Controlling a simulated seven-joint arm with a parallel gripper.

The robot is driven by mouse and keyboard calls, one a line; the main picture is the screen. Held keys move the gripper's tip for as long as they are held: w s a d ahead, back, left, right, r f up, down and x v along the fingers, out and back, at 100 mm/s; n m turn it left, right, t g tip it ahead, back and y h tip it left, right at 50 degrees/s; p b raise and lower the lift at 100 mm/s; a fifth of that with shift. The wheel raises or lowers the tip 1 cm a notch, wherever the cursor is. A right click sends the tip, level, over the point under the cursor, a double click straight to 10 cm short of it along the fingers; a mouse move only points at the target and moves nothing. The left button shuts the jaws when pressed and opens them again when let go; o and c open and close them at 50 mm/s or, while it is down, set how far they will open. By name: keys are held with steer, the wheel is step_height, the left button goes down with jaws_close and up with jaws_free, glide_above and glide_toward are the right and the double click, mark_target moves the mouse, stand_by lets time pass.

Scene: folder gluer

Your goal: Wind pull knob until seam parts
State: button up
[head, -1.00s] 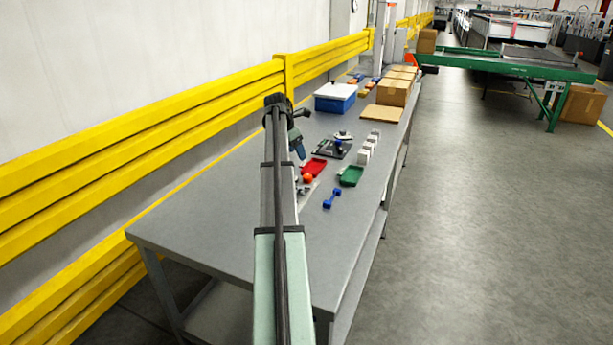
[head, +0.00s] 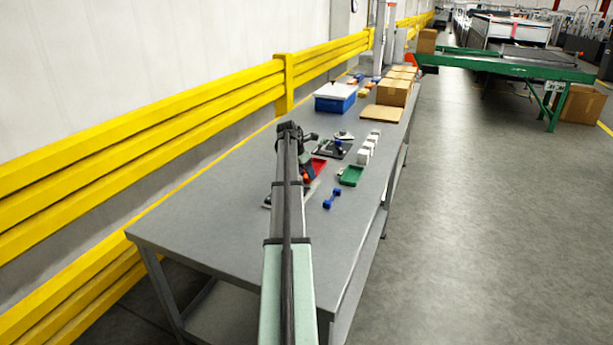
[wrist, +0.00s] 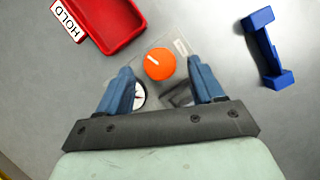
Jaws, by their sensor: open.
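The orange round knob (wrist: 160,63) with a white line mark sits on a grey plate (wrist: 181,44) on the bench. In the wrist view it lies just beyond and between the tips of my open gripper (wrist: 163,80), with no finger seen touching it. A white dial (wrist: 139,96) is partly hidden by the left finger. A dark frame-like part (wrist: 178,95) lies near the right finger and is partly hidden. In the head view my arm covers most of this fixture, and only a bit of the orange knob (head: 306,178) shows. I cannot make out a seam.
A red tray (wrist: 112,22) with a HOLD label lies beyond the knob to the left. A blue dumbbell-shaped piece (wrist: 268,48) lies to the right. A green tray (head: 351,176), white blocks (head: 368,150) and a blue bin (head: 335,103) stand farther along the bench (head: 225,235).

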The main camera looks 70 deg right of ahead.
steer(key=shift+x, duration=1.15)
steer(key=c, duration=1.1)
